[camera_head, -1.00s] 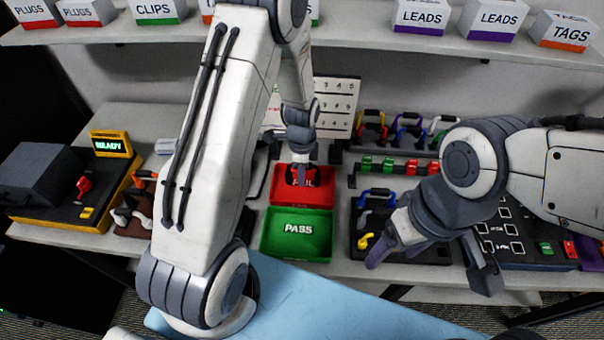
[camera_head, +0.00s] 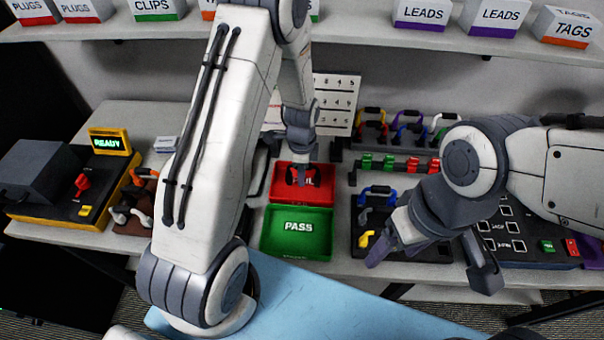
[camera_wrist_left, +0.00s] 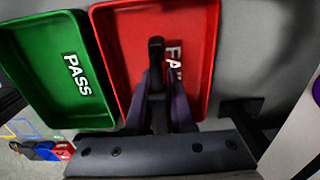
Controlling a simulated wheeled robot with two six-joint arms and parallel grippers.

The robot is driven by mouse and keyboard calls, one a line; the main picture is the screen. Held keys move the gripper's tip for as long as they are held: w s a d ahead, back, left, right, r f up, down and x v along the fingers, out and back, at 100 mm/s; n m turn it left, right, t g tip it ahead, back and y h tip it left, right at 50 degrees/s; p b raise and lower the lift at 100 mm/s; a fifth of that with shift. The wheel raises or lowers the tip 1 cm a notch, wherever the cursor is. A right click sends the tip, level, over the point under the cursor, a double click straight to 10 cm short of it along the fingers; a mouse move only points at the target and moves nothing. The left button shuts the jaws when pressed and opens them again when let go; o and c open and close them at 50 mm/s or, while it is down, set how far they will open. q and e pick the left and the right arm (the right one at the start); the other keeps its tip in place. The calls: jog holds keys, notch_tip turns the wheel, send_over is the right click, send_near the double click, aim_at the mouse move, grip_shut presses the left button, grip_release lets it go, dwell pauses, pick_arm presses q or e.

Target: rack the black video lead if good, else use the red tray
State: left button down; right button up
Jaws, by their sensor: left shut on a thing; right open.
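My left gripper (camera_head: 300,168) is over the red FAIL tray (camera_head: 278,193), pointing down. In the left wrist view the gripper (camera_wrist_left: 160,88) is shut on a black lead (camera_wrist_left: 156,48), whose black end shows between the fingers over the red tray (camera_wrist_left: 190,18). The fingers hide much of the lead, and I cannot tell whether it touches the tray floor. My right gripper (camera_head: 430,264) is open and empty, low over the front right of the bench. A rack with colored leads (camera_head: 408,128) stands at the back right.
The green PASS tray (camera_head: 298,252) is directly in front of the red tray. A tester with a READY screen (camera_head: 112,144) stands at the left. A dark holder with a blue lead (camera_head: 376,192) is right of the trays. A button panel (camera_head: 512,228) lies far right.

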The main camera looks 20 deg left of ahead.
pick_arm(q)
jog(key=shift+f, duration=0.2)
dwell(0.5)
jog(key=shift+c, duration=0.6)
grip_release()
jog(key=shift+r+p, duration=3.25)
jog(key=shift+r, duration=0.8)
